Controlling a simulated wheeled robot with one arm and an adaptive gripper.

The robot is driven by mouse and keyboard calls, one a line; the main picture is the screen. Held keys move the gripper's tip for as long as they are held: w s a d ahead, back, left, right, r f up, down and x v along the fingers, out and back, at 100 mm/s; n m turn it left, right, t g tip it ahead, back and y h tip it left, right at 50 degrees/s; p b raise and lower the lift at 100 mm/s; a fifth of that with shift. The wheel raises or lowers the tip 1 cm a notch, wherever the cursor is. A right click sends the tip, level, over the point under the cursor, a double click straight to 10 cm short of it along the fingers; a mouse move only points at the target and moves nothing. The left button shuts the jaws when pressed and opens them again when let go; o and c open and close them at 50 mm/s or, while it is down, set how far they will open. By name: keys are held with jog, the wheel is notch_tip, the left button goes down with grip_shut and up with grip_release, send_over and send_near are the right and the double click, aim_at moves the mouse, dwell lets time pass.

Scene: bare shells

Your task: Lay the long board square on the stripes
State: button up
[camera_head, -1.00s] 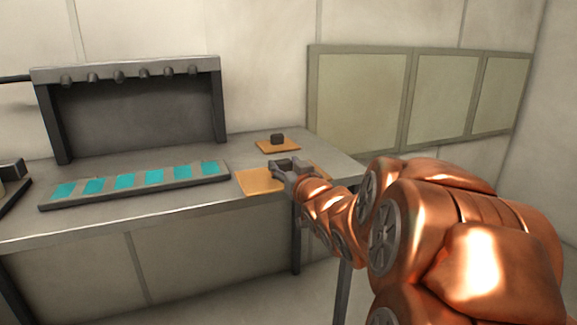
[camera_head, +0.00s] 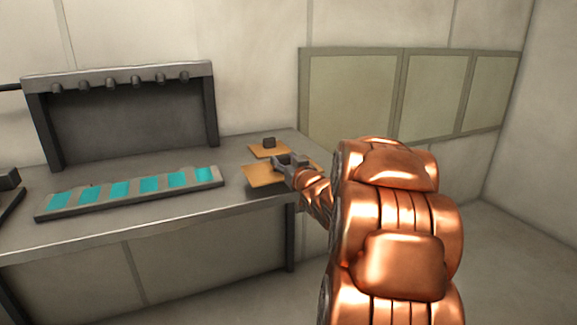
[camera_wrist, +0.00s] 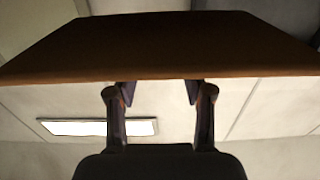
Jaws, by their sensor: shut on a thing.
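The long tan board (camera_head: 262,177) is at the right end of the bench, with a dark shadow below it, so it seems held a little above the top. My gripper (camera_head: 289,161) is shut on it, on its upper side; the grip point itself is hard to make out. In the wrist view the board (camera_wrist: 160,45) spans the top of the picture beyond my fingers (camera_wrist: 160,93). The stripes are teal and grey bands on a low grey slab (camera_head: 130,206), lying left of the board on the bench. The slab is bare.
A smaller tan board (camera_head: 256,152) with a dark block (camera_head: 269,142) on it lies behind the held board. A dark rack with several knobs (camera_head: 120,78) stands behind the slab. A dark object (camera_head: 10,180) is at the left edge. The bench front (camera_head: 110,235) is clear.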

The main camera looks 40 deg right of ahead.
aim_at(288, 155)
jog(key=w+d, duration=0.3)
jog(key=shift+d+f, duration=0.3)
jog(key=shift+d, duration=0.1)
jog(key=shift+f, duration=1.65)
jog(key=shift+f, duration=0.1)
jog(key=o, duration=1.2)
